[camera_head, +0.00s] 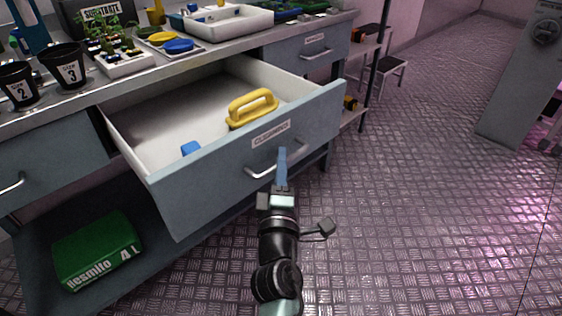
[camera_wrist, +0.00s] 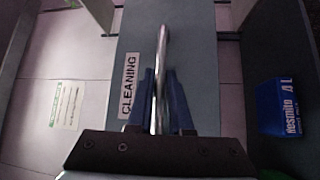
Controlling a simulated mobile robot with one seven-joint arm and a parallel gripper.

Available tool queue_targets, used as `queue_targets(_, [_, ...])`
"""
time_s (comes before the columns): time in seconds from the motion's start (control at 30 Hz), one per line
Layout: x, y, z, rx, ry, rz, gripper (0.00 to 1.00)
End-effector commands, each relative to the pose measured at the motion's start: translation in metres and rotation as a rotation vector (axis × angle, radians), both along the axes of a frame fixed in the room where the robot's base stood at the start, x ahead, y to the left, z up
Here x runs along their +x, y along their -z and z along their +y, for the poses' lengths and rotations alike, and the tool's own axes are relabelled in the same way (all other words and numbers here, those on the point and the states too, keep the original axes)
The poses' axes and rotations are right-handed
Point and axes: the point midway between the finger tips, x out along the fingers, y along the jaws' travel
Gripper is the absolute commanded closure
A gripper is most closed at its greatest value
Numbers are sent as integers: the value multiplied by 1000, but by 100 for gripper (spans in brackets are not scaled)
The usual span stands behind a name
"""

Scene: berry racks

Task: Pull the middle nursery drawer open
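The middle drawer (camera_head: 215,178), a grey-blue front with a "CLEANING" label, is pulled far out from under the bench. Its white inside shows, with a yellow-handled tool (camera_head: 252,106) and a small blue item (camera_head: 190,148) in it. The drawer's metal bar handle (camera_head: 257,173) is on the front. My gripper (camera_head: 282,160) is at the handle, near its middle. In the wrist view its two blue fingers (camera_wrist: 160,95) lie on either side of the bar (camera_wrist: 163,45) and look closed on it. The exact contact is partly hidden.
Closed drawers flank it at left (camera_head: 50,175) and right (camera_head: 305,55). The bench top (camera_head: 130,78) holds black pots, plants and a white tray. A stool (camera_head: 388,66) is at the back. Floor at right is clear.

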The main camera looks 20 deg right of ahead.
Motion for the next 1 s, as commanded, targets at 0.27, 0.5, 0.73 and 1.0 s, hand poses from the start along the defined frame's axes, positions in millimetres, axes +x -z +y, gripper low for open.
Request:
queue_targets(0.27, [0,0,0,0,0,0,55])
queue_targets(0.5, [-4,1,2,0,0,1,55])
queue_targets(0.73, [-33,8,16,0,-1,4,55])
queue_targets(1.0, [-81,15,39,-1,-1,3,55])
